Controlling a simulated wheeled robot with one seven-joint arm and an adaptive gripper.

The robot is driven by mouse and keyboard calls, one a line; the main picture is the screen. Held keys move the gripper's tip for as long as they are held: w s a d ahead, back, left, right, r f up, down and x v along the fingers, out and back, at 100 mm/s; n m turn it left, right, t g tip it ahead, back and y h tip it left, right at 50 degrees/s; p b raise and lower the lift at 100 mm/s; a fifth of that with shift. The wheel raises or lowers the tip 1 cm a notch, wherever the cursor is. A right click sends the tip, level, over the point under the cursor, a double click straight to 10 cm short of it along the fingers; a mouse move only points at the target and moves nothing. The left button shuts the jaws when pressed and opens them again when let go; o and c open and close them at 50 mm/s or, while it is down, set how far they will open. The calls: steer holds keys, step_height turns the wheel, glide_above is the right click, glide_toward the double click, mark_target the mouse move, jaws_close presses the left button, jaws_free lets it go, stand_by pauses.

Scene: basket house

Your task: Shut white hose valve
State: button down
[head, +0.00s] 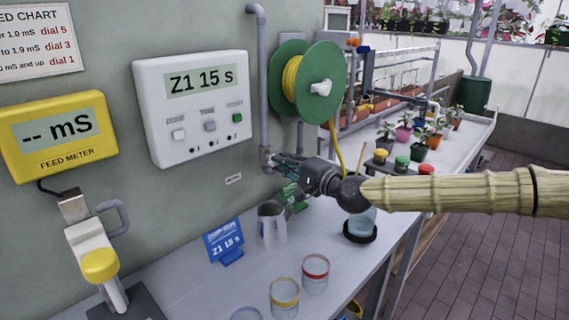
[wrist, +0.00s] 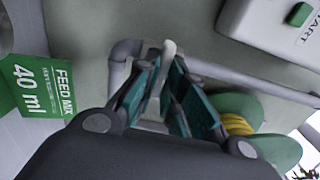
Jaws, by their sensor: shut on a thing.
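The white hose valve handle (wrist: 169,50) stands between my fingers in the wrist view, a pale lever near the grey wall pipe. My gripper (head: 284,164) reaches to the foot of the grey pipe (head: 264,80) on the wall in the head view. Its teal-padded fingers (wrist: 165,78) are shut on the handle in the wrist view. The fingers hide most of the valve in the head view, so its exact angle there cannot be told.
A green hose reel (head: 322,105) with yellow hose hangs right of the pipe. Below my gripper are a green card (head: 293,198), a metal jug (head: 270,225) and a blue jar (head: 361,222). Cups (head: 315,272) stand in front. A control box (head: 193,107) hangs left.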

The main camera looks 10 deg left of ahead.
steer(key=c, duration=1.5)
jaws_free()
steer(key=shift+r, duration=0.2)
steer(key=shift+w+f, duration=0.1)
steer(key=shift+f, duration=0.05)
steer(key=v, duration=1.2)
